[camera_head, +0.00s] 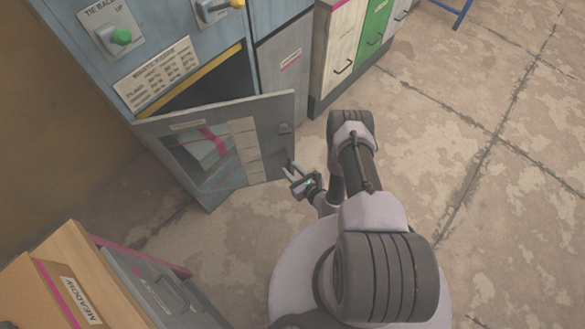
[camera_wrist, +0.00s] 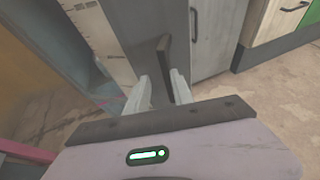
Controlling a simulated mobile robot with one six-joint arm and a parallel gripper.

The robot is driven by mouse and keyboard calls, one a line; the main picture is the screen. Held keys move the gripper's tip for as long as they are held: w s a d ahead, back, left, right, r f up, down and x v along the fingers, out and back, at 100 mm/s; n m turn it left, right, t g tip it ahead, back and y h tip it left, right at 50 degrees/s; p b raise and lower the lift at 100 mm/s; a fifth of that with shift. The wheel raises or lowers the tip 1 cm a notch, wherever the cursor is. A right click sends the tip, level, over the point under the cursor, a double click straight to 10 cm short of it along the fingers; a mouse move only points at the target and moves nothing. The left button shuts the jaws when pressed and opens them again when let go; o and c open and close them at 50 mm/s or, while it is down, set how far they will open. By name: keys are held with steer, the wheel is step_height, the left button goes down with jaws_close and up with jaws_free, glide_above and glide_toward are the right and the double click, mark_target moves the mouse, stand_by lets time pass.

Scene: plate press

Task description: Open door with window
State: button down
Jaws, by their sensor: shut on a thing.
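The grey door with a window (camera_head: 268,112) stands partly open from the blue-grey press cabinet (camera_head: 160,55). A dark gap shows behind its top edge, and a grey object with a pink band shows through the window. My gripper (camera_head: 291,169) is at the lower right edge of the door. In the wrist view the dark door handle (camera_wrist: 165,54) stands between the two pale fingers of my gripper (camera_wrist: 162,82), which are shut on it. The part of the handle between the fingers is partly hidden.
Cabinets with white and green drawers (camera_head: 376,28) stand at the back right. A wooden-topped cabinet (camera_head: 75,260) labelled MEADOW and a grey panel with a handle (camera_head: 160,290) stand at the lower left, near the door's swing side. Bare concrete floor (camera_head: 500,190) is free at right.

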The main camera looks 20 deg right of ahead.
steer(key=shift+s+a+f, duration=0.1)
steer(key=shift+s+a, duration=0.8)
steer(key=shift+s, duration=0.25)
stand_by(0.5)
steer(key=c, duration=1.5)
jaws_free()
steer(key=shift+o, duration=0.2)
steer(key=shift+a, duration=0.2)
steer(key=shift+d, duration=0.15)
